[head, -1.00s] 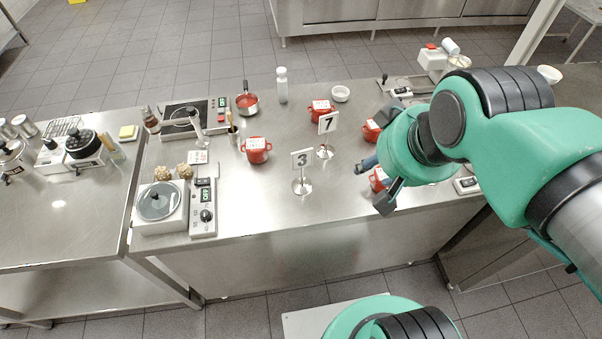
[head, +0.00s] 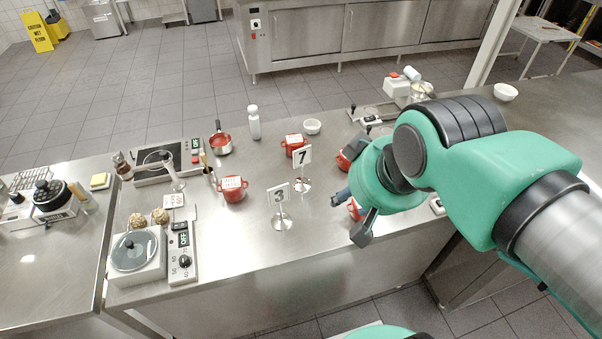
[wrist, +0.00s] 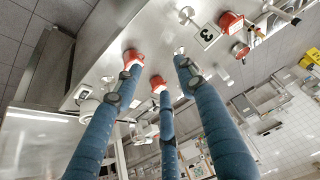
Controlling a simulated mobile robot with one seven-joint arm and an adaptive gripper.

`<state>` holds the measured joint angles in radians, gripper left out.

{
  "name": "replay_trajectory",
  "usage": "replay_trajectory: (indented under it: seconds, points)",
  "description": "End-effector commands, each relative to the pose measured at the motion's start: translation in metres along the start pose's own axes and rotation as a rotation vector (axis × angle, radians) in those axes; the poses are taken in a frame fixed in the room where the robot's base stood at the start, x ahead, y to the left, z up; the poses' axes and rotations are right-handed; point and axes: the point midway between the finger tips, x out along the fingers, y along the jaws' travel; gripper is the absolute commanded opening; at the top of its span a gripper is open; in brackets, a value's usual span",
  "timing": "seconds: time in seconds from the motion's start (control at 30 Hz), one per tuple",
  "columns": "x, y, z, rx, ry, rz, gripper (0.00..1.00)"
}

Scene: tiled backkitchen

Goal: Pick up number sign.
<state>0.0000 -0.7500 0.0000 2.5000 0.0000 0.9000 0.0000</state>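A white number sign "3" (head: 279,195) stands upright on a round metal base near the front of the steel counter. A second sign "7" (head: 302,156) stands behind it to the right. My gripper (head: 349,214) is to the right of both signs, apart from them, its fingers spread and partly hidden by my wrist. In the wrist view my gripper (wrist: 156,72) shows blue fingers apart with nothing held. The "3" sign (wrist: 206,33) shows there beyond the right finger. The "7" sign is not clear in that view.
Red pots (head: 233,188) stand on the counter, some partly hidden by my arm. A white bottle (head: 254,122) and bowl (head: 312,127) stand farther back.

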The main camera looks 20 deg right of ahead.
Motion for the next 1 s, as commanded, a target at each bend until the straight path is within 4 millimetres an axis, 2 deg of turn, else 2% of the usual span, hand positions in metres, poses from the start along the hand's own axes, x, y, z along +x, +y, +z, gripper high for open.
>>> replay_trajectory:
  seconds: [0.1, 0.17, 0.57, 0.77, 1.0]
  points:
    - [0.000, 0.000, 0.000, 0.000, 0.000, 0.000, 0.40]
    - [0.000, 0.000, 0.000, 0.000, 0.000, 0.000, 0.32]
    - [-0.001, -0.001, -0.003, 0.012, -0.007, -0.004, 0.32]
    - [0.000, -0.006, -0.018, 0.087, -0.049, -0.023, 0.32]
    - [0.009, -0.018, -0.054, 0.284, -0.153, -0.060, 0.32]
